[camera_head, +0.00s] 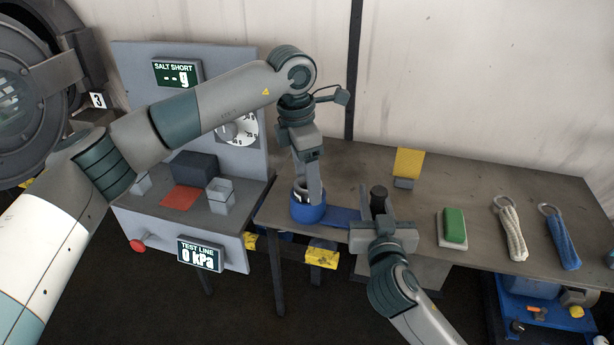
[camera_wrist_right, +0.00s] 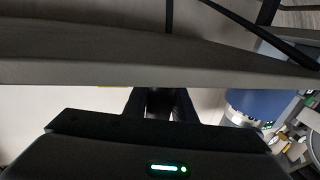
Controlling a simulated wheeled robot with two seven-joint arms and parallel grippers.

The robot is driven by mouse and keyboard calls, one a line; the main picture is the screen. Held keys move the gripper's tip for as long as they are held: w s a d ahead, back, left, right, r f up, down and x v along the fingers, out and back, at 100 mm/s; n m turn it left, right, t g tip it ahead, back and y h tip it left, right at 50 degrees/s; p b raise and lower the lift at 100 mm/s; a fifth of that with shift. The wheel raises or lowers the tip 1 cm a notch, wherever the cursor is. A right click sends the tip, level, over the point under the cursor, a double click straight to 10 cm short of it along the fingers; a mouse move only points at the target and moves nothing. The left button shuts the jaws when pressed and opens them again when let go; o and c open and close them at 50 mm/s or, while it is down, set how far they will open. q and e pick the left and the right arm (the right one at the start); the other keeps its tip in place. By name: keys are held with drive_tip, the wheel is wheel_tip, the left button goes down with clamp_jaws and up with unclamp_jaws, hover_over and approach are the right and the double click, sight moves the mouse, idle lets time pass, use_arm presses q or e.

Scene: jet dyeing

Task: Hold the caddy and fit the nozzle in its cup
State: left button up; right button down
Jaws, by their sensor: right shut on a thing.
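The blue cup (camera_head: 308,213) of the caddy stands near the table's front edge, with a flat blue base (camera_head: 343,216) reaching right. It also shows in the right wrist view (camera_wrist_right: 258,103). My left gripper (camera_head: 312,188) points down into the cup's mouth. A pale rim shows beside its fingers; I cannot make out the nozzle or whether these fingers are shut. My right gripper (camera_head: 379,216) is at the right end of the base, shut on a dark upright handle (camera_head: 378,198). In the right wrist view its dark fingers (camera_wrist_right: 158,103) are close together, the grip partly hidden.
The grey table (camera_head: 470,200) holds a yellow block (camera_head: 408,163), a green-topped pad (camera_head: 454,226), and white (camera_head: 510,230) and blue (camera_head: 562,238) looped straps to the right. A grey machine panel (camera_head: 140,75) with a dial stands at left. Table space behind the caddy is free.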

use_arm(q)
wheel_tip(320, 180, up, 12)
drive_tip(key=a, duration=0.1)
drive_tip(key=shift+s+a, duration=0.15)
drive_tip(key=shift+s, duration=0.05)
idle(0.6)
drive_tip(key=shift+r, duration=0.1)
idle(0.3)
use_arm(e)
drive_tip(key=c, duration=1.4)
unclamp_jaws()
drive_tip(key=shift+s, duration=0.1)
drive_tip(key=s, duration=1.1)
drive_tip(key=shift+s+a, duration=0.25)
drive_tip(key=shift+s, duration=0.15)
use_arm(q)
drive_tip(key=shift+s, duration=0.1)
use_arm(e)
drive_tip(key=shift+s, duration=0.1)
